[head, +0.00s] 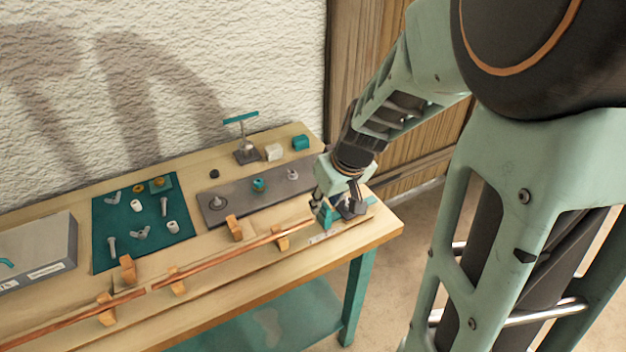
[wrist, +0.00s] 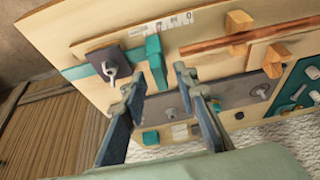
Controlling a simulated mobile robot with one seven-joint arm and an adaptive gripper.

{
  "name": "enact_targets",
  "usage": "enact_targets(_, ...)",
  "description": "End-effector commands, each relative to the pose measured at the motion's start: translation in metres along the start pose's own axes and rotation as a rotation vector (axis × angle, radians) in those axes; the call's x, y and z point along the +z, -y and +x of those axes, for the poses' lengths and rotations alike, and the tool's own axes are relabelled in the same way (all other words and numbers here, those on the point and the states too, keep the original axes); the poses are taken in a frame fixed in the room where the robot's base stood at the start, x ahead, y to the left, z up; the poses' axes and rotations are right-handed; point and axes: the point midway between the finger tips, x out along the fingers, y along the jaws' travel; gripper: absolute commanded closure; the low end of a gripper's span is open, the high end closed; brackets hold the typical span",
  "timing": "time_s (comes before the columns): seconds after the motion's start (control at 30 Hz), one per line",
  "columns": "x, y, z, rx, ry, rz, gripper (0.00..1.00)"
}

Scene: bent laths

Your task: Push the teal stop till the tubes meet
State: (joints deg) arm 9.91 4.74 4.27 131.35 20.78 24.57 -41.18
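Two copper tubes lie in line along the table's front: a left tube (head: 70,322) and a right tube (head: 215,260). A narrow gap shows between their facing ends. The teal stop (head: 325,214) stands near the right tube's right end, partly hidden by my gripper (head: 337,200). In the wrist view, the stop (wrist: 156,64) shows between and beyond the spread fingertips of my gripper (wrist: 156,80), and the right tube (wrist: 225,43) lies to its right. My gripper is open; I cannot tell whether a finger touches the stop.
Wooden blocks (head: 177,282) hold the tubes. A dark clamp block with a screw (wrist: 108,64) sits beside the stop, near a white scale (wrist: 165,25). Behind are a grey plate (head: 283,188), a teal mat with hardware (head: 120,222) and a grey box (head: 38,258).

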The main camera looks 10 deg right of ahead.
Motion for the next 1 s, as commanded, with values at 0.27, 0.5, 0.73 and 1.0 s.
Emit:
enact_targets(0.27,0.0014,0.0001,0.0015,0.000,0.000,0.000,0.72)
enact_targets(0.5,0.0014,0.0001,0.0015,0.000,0.000,0.000,0.92)
enact_targets(0.73,0.0014,0.0000,0.0015,0.000,0.000,0.000,1.00)
enact_targets(1.0,0.0014,0.0000,0.0016,0.000,0.000,0.000,1.00)
